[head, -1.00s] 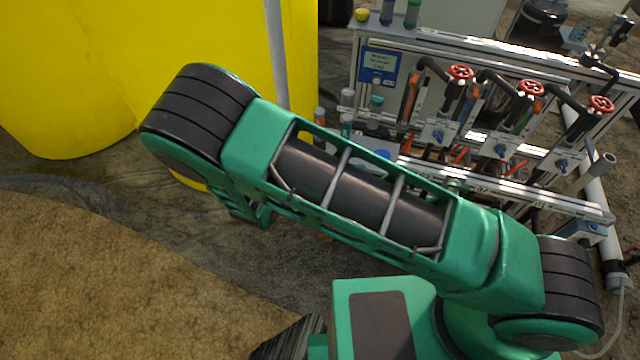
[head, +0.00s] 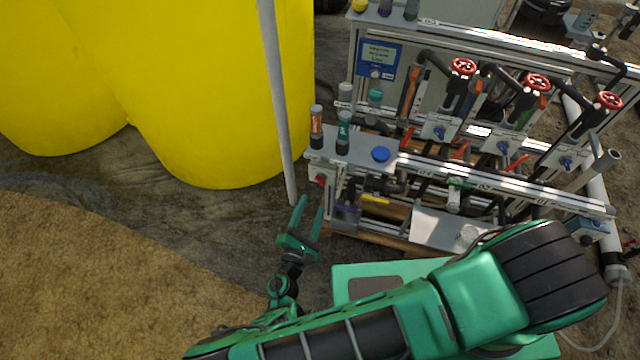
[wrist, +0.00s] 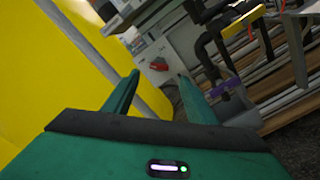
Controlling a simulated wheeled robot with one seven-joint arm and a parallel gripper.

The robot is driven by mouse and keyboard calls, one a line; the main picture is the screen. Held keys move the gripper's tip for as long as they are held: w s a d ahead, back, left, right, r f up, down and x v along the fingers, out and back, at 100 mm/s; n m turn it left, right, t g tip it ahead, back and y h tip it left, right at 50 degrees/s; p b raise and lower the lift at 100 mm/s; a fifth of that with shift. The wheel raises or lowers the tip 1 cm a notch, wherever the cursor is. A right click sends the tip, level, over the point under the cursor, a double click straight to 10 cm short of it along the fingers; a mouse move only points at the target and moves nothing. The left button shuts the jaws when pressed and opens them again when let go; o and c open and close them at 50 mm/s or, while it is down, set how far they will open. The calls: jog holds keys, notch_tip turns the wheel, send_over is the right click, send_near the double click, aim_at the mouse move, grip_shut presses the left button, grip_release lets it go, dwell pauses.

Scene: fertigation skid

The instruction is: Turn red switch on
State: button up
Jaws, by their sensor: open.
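The red switch (head: 321,179) sits on a small light grey box at the left end of the skid's front rail. In the wrist view the red switch (wrist: 158,65) shows as a red knob on the pale box face, beyond and between my fingertips. My gripper (head: 311,203) is open and empty, below and slightly left of the switch, with its fingers pointing up toward the skid. In the wrist view my gripper (wrist: 158,78) has its two green fingers apart, with a gap between them and the switch. The knob's exact setting is too small to tell.
A grey pole (head: 278,110) stands close left of the box, before large yellow tanks (head: 200,90). A shelf with bottles and a blue cap (head: 381,154) is above the switch. A yellow-handled valve (head: 375,199) and pipes lie right. Open ground (head: 150,220) is left.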

aim_at(321, 182)
jog(key=x, duration=0.9)
jog(key=shift+w, duration=0.3)
jog(key=c, duration=1.1)
